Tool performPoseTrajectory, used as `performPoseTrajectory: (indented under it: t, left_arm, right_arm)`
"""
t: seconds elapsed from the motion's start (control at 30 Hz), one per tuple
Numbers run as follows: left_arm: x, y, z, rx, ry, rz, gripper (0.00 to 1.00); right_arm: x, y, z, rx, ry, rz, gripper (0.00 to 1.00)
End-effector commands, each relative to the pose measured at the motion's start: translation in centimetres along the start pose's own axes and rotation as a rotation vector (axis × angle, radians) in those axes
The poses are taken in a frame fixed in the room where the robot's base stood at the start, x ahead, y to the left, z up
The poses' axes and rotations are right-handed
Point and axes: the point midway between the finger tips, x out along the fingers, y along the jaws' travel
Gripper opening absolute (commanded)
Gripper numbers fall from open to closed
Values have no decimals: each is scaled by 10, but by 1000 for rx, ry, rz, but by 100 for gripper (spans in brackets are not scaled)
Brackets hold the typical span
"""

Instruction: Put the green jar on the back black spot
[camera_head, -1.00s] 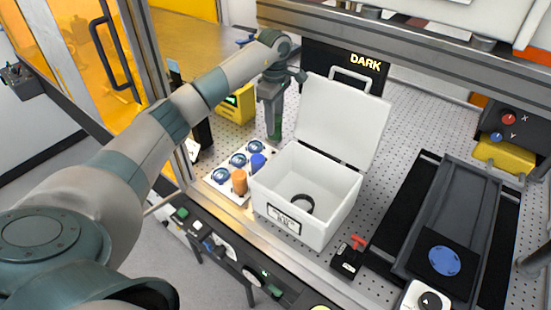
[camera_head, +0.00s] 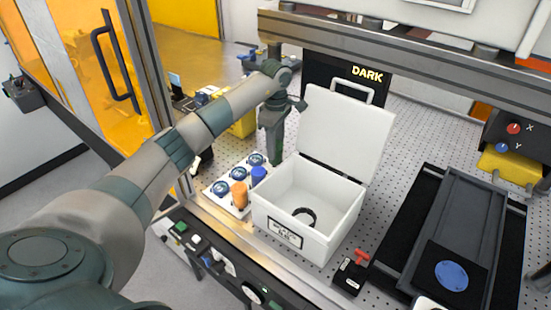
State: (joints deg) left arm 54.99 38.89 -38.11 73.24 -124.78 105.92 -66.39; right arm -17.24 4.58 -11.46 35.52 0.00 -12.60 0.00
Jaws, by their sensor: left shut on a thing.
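The white board (camera_head: 213,199) lies left of the white box and carries a row of round dark spots with blue rims. The back dark spot (camera_head: 255,159) is bare. The orange jar (camera_head: 239,195) and the blue jar (camera_head: 259,176) stand on the board, right of the spots. My left gripper (camera_head: 275,150) points down and is shut on the green jar (camera_head: 276,157), just right of the back spot. The fingers hide much of the jar, and I cannot tell whether its base touches the board. My right gripper is not in view.
An open white box (camera_head: 325,225) with a black ring (camera_head: 304,217) inside stands close right of the held jar, lid raised. A red-handled black block (camera_head: 351,275) and a dark stage (camera_head: 455,230) are further right.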

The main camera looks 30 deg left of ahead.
Motion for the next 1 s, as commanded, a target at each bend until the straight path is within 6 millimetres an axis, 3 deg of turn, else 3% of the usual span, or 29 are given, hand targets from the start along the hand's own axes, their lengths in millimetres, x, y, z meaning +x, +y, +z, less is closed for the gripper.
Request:
performPoseTrajectory:
  t: [0.4, 0.9, 0.93, 1.0]
  left_arm:
    - [48, 0, 0, 0, -1, -2, 12]
    - [54, 0, 0, 0, 1, 0, 12]
    - [53, 0, 0, 0, 0, 0, 43]
    - [52, 0, 0, 0, 0, 0, 55]
  right_arm:
    - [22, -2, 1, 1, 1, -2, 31]
    - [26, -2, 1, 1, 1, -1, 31]
    - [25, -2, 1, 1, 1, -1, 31]
    - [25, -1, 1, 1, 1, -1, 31]
